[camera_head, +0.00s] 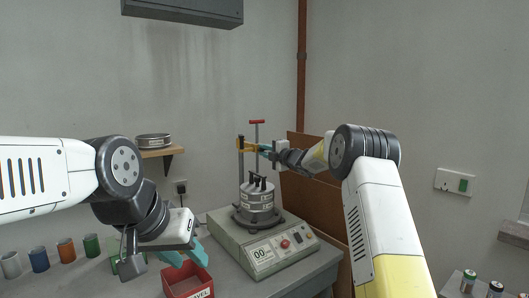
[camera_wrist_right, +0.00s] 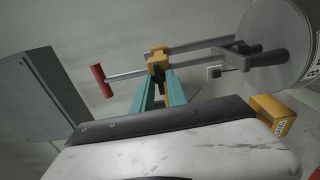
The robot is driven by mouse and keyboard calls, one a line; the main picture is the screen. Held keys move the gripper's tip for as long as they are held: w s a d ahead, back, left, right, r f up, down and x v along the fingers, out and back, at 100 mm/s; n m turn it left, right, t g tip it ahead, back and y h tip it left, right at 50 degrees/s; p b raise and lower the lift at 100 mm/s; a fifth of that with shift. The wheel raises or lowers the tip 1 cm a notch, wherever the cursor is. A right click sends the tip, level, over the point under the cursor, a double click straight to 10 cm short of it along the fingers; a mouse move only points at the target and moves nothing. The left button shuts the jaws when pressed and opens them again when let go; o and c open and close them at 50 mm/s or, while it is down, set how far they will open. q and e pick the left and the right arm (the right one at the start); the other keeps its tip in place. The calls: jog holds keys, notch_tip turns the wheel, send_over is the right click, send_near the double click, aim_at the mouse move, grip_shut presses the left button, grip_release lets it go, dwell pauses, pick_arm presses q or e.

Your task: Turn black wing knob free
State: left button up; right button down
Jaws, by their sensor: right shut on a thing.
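The black wing knob (camera_wrist_right: 156,68) appears as a small dark piece at the yellow clamp (camera_wrist_right: 158,52), mostly hidden between my fingers. My right gripper (camera_wrist_right: 160,84), teal-fingered, is shut on it. In the head view, the right gripper (camera_head: 265,149) is beside the yellow clamp bar (camera_head: 247,145), high on the upright rods above the shaker (camera_head: 262,249). A red T-handle (camera_head: 257,122) tops one rod and also shows in the wrist view (camera_wrist_right: 100,80). My left gripper (camera_head: 184,255) is open and empty, low at the shaker's left.
A sieve stack (camera_head: 257,204) with dark handles on its lid stands on the shaker. A red box (camera_head: 188,284) is below my left gripper. Several coloured cups (camera_head: 66,250) line the left. A wall shelf (camera_head: 162,152) holds a sieve (camera_head: 153,140). A brown panel (camera_head: 310,205) stands behind.

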jog(key=c, duration=1.4)
grip_release()
jog(key=shift+o, duration=0.2)
jog(key=v, duration=0.8)
jog(key=shift+w, duration=0.1)
